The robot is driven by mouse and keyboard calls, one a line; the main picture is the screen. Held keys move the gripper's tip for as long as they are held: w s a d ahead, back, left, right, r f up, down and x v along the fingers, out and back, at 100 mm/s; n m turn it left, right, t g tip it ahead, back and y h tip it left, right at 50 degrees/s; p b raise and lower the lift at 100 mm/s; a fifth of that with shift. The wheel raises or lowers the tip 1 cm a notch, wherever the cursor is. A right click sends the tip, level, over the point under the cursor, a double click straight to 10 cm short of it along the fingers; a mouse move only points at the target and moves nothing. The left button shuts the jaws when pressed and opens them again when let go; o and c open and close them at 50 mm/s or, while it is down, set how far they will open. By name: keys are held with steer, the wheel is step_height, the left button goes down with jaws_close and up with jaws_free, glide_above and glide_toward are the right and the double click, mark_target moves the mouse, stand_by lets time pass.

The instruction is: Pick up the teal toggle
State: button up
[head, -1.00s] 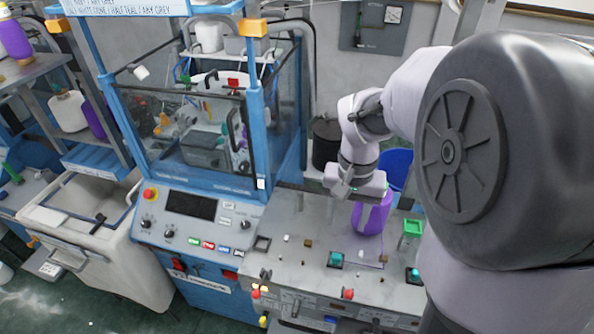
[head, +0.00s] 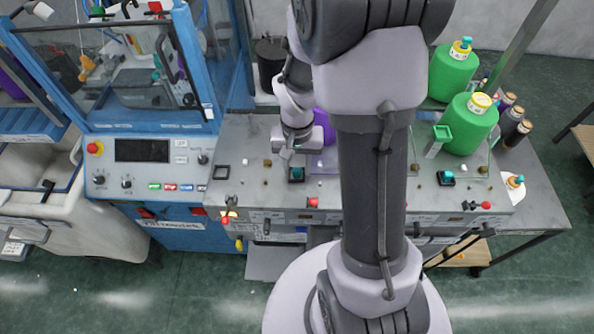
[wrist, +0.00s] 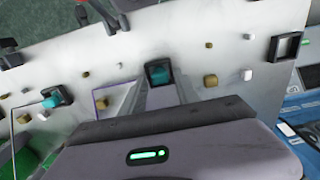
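A teal toggle (head: 297,173) in a dark square mount is on the grey bench top, just in front of my gripper (head: 287,155) in the head view. In the wrist view the teal toggle (wrist: 158,73) is just beyond my gripper (wrist: 158,92), about centred between its pale fingers, which look spread apart with nothing held. I cannot tell exactly how far above it they are. A second teal toggle (head: 446,177) sits farther right on the bench; it also shows at the left of the wrist view (wrist: 52,98).
Small brass and white studs (wrist: 211,80) dot the panel. A blue machine (head: 150,190) borders the left.

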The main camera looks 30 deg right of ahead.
mark_target(297, 168)
steer(key=shift+w, duration=0.1)
jaws_close()
steer(key=shift+r, duration=0.55)
step_height(297, 168, up, 3)
steer(key=shift+f, duration=0.2)
steer(key=s+d, duration=0.2)
steer(key=s, duration=0.5)
steer(key=s+d+r+b, duration=0.1)
steer(key=s+d, duration=0.1)
steer(key=s, duration=0.6)
steer(key=shift+s+d, duration=0.2)
steer(key=shift+d, duration=0.2)
steer(key=shift+r, duration=0.15)
